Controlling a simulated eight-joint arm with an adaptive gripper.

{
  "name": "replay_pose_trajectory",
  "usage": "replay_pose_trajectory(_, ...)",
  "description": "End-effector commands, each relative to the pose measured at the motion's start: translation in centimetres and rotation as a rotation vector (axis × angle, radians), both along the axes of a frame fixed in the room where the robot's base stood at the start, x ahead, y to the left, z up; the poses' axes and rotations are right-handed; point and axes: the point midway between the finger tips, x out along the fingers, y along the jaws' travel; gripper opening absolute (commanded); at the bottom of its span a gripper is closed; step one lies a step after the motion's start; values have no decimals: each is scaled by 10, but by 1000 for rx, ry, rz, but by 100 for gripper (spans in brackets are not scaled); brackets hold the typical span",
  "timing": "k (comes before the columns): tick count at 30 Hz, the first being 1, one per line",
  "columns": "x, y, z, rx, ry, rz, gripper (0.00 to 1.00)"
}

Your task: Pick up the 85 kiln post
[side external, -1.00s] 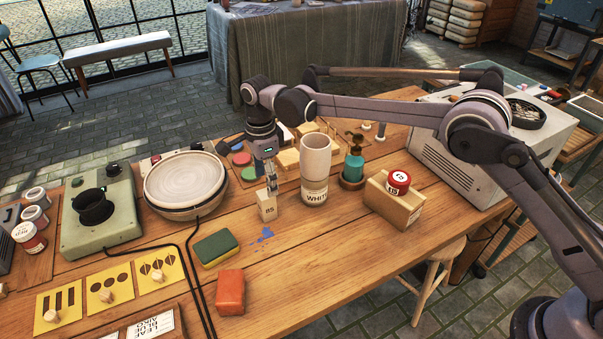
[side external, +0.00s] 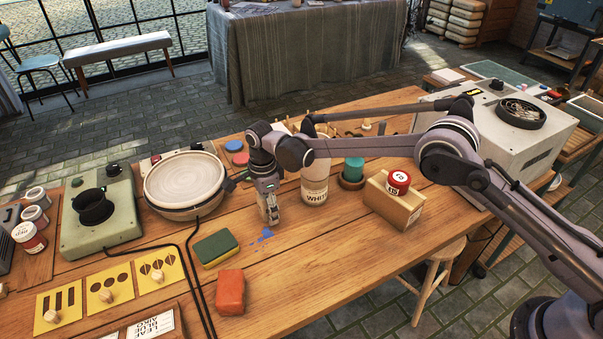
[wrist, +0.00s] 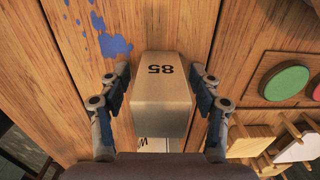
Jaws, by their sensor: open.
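The 85 kiln post (wrist: 161,100) is a tan block with "85" on its face. In the wrist view it stands between the two fingers of my gripper (wrist: 163,78), which are open with a narrow gap on each side. In the side external view my gripper (side external: 270,215) is lowered to the table around the post and hides most of it. I cannot tell whether either finger touches the post.
The white jar (side external: 315,185) stands close to the right of my gripper. The banding wheel (side external: 185,182) is to the left. A green and yellow sponge (side external: 216,249) and an orange block (side external: 230,292) lie in front. Blue paint spots (side external: 264,235) mark the table nearby.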

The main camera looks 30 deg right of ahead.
Motion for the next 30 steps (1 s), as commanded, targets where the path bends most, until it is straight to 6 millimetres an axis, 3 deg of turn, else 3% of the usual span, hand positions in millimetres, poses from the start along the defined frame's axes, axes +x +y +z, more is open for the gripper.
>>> replay_pose_trajectory(5, 0, 0, 0, 0, 0, 0, 61)
replay_pose_trajectory(9, 0, 0, 0, 0, 0, 0, 21)
replay_pose_trajectory(11, 0, 0, 0, 0, 0, 0, 4)
replay_pose_trajectory(12, 0, 0, 0, 0, 0, 0, 0)
replay_pose_trajectory(23, 0, 0, 8, 0, 0, 0, 0)
replay_pose_trajectory(30, 0, 0, 48, 0, 0, 0, 0)
